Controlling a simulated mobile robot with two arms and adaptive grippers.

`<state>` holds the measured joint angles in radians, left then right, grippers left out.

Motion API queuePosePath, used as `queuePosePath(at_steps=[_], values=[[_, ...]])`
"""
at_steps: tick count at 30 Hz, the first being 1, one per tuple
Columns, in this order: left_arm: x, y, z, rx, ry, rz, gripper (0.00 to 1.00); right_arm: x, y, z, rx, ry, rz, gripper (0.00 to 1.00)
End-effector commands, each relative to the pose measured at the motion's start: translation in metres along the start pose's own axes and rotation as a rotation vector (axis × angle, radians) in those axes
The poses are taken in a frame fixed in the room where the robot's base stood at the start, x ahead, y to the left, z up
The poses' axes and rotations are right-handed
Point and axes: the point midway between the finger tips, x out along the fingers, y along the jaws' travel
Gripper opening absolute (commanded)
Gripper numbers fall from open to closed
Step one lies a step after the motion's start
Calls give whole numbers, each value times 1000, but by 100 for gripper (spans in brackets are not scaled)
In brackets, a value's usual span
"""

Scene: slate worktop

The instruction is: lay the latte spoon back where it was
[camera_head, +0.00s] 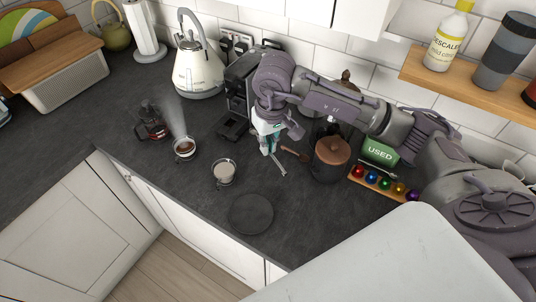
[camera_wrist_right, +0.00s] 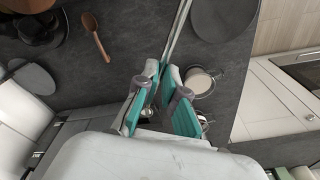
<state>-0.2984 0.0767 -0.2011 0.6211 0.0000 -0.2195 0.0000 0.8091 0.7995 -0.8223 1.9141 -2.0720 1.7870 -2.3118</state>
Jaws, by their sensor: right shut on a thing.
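My right gripper (camera_head: 268,148) is shut on the latte spoon (camera_head: 280,167), a thin silver piece, over the worktop between the coffee machine and the copper-lidded canister. In the right wrist view the gripper's teal fingers (camera_wrist_right: 172,85) close around the latte spoon (camera_wrist_right: 178,32), whose long thin part runs up out of the picture. I cannot tell whether the spoon touches the worktop. Part of it is hidden by the fingers. My left gripper is in neither view.
A pale-drink cup (camera_head: 224,173), a steaming coffee cup (camera_head: 184,148) and a black round mat (camera_head: 251,213) lie to the left and front. The dark coffee machine (camera_head: 238,88) is behind.

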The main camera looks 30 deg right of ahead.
Motion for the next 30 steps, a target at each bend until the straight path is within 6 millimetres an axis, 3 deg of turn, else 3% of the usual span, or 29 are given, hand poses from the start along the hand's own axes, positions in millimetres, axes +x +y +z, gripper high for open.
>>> queuePosePath(at_steps=[1,9,19,30], values=[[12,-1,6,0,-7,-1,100,13,0,2,-1,9,4,0],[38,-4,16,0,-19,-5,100,38,1,4,-2,51,22,0],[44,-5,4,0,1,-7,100,49,1,5,-2,60,24,0],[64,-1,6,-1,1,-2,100,90,1,9,-2,58,24,0]])
